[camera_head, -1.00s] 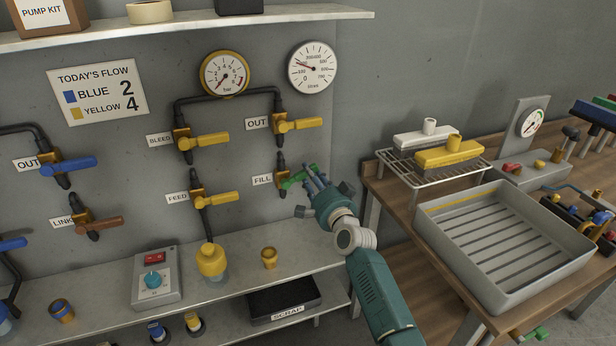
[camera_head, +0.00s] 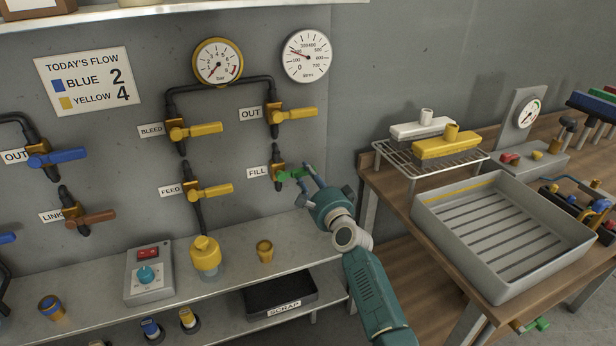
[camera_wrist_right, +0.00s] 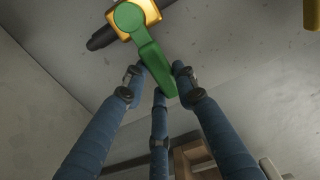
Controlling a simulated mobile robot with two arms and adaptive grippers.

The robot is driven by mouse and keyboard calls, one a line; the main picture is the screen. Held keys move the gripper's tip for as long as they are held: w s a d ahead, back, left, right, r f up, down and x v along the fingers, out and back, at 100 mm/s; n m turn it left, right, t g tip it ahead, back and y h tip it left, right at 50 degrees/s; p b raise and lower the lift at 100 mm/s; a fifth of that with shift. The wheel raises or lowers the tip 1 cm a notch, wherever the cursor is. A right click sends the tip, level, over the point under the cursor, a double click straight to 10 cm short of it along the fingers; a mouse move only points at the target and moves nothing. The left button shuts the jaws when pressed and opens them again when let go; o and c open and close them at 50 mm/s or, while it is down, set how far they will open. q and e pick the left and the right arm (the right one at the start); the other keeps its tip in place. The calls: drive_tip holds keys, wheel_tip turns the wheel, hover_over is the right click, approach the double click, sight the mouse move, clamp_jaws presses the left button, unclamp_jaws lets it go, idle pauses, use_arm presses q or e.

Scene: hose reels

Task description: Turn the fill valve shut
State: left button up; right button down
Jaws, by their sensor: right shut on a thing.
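The fill valve has a brass body (camera_head: 277,178) on a black pipe, beside the FILL label (camera_head: 257,172). Its green handle (camera_head: 290,173) points right, roughly level, in the head view. My right gripper (camera_head: 307,179) has its blue fingers around the handle's free end. In the right wrist view the green handle (camera_wrist_right: 152,65) runs from its round hub on the brass body (camera_wrist_right: 150,10) down between the fingers (camera_wrist_right: 161,82), which are shut on it. The far side of the grip is hidden in the head view. My left gripper is not in view.
Yellow-handled OUT (camera_head: 293,114), BLEED (camera_head: 195,130) and FEED (camera_head: 210,190) valves are nearby on the wall. A brass cup (camera_head: 264,251) and yellow-topped bottle (camera_head: 205,257) stand on the shelf below. A grey tray (camera_head: 428,212) is on the right bench.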

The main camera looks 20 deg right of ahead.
drive_tip(key=shift+f, duration=0.1)
drive_tip(key=c, duration=1.3)
unclamp_jaws()
drive_tip(key=shift+c, duration=0.2)
drive_tip(key=s, duration=1.2)
drive_tip(key=shift+d, duration=0.25)
